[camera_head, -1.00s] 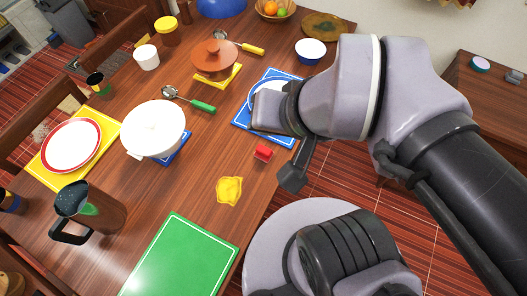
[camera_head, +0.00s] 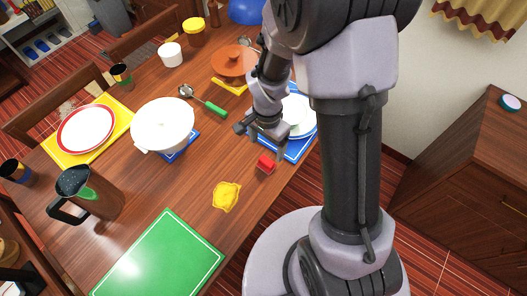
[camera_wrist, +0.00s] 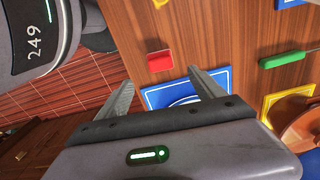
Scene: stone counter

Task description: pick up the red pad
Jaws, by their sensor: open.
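The red pad (camera_head: 265,164) is a small red block on the wooden table, near its right edge, between the yellow cloth-like item and the blue mat. It also shows in the wrist view (camera_wrist: 160,61), beyond the fingertips and between their lines. My gripper (camera_head: 261,143) is open and empty above the table, just behind the red pad in the head view. In the wrist view my gripper (camera_wrist: 162,82) has its two fingers spread apart, with the pad not between them. The height of the fingers over the table is hard to tell.
A yellow crumpled item (camera_head: 226,196) and a green mat (camera_head: 158,257) lie in front of the pad. A blue mat (camera_head: 299,150) with a plate lies beside my gripper. Bare wood surrounds the pad.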

